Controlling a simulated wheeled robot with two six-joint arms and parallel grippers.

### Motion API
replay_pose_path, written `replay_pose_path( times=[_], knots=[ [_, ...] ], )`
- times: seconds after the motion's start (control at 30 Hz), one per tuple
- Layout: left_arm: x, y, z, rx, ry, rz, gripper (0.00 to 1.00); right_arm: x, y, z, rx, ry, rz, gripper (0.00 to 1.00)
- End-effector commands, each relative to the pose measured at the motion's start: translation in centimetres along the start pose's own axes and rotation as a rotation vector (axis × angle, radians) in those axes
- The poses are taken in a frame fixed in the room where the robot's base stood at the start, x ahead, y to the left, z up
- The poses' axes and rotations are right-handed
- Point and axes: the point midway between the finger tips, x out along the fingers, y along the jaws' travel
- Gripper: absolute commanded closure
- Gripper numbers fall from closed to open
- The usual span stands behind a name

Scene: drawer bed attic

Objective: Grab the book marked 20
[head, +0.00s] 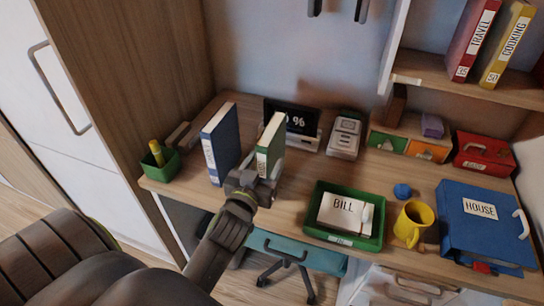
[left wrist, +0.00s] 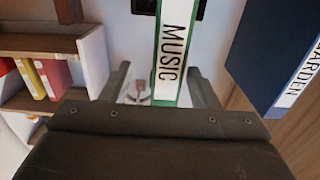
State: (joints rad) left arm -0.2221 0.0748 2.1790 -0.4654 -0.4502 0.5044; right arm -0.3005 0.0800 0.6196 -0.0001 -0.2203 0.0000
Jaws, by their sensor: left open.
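A green book with a white spine (head: 268,150) stands upright on the desk. Its spine reads MUSIC in the left wrist view (left wrist: 172,50). A blue book (head: 221,140) stands to its left; it reads GARDEN in the left wrist view (left wrist: 275,55). My left gripper (head: 256,178) is open at the front of the green book. In the left wrist view, the open fingers (left wrist: 160,88) lie on either side of the green book's lower spine; I cannot tell if they touch it. The number 20 is not readable on any book. My right gripper is not in view.
TRAVEL (head: 472,42) and COOKING (head: 507,45) books stand on the upper right shelf.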

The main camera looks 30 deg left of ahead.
Motion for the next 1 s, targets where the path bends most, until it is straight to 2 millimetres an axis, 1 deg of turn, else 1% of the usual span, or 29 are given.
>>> replay_pose_path(
  times=[0.03,0.17,0.23,0.4,0.5,0.63,0.83,1.0],
  knots=[
    [0.5,0.0,-0.1,0.0,0.001,0.0,0.45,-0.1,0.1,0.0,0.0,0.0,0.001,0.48],
    [1.0,-0.1,-0.1,0.001,0.0,0.0,0.45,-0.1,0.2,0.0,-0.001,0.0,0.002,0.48],
    [1.6,-0.2,-0.3,0.001,0.001,0.001,0.45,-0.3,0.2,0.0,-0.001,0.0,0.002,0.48],
    [4.2,-0.8,-1.1,0.005,0.002,0.0,0.45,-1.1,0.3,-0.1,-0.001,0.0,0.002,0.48],
    [5.4,-0.8,-0.8,0.0,0.0,0.001,0.45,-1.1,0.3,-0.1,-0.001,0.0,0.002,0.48],
    [6.1,-0.8,-0.7,0.001,-0.001,0.001,0.45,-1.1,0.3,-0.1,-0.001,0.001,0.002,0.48],
    [6.1,-0.8,-0.7,0.0,-0.001,0.001,0.45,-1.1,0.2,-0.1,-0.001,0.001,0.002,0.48],
    [6.0,-0.8,-0.7,0.0,-0.001,0.001,0.68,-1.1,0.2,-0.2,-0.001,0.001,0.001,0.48]
  ],
)
